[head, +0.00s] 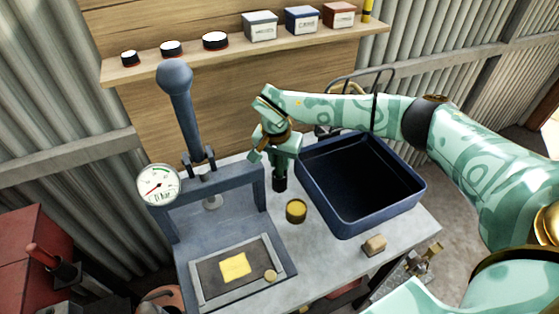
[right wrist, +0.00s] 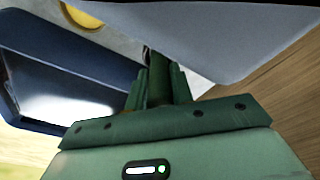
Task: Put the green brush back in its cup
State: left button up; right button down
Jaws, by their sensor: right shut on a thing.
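My right gripper (head: 281,158) is over the bench between the blue press and the dark blue tray. It is shut on a dark green upright piece (right wrist: 158,80), which I take to be the green brush. A black end (head: 279,184) shows below the fingers in the head view, at or just above the bench top; I cannot tell whether it touches. A small round dark tin with a yellow top (head: 296,210) stands just in front of it, apart from the gripper. I cannot make out a separate cup for the brush. My left gripper is out of view.
The deep dark blue tray (head: 345,222) fills the bench's right side. The press frame (head: 215,180) with its gauge (head: 158,185) stands left. A framed plate (head: 205,290) with a yellow patch lies in front. A small tan block (head: 374,245) sits near the right edge.

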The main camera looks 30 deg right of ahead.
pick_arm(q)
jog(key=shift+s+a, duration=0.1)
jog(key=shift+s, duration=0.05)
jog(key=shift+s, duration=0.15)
pick_arm(e)
jog(key=c, duration=1.2)
grip_release()
jog(key=shift+r, duration=0.1)
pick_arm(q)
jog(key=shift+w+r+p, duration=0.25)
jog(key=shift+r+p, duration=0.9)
pick_arm(e)
notch_tip(320, 180, up, 12)
jog(key=s+a, duration=0.1)
jog(key=shift+a, duration=0.2)
jog(key=shift+s, duration=0.1)
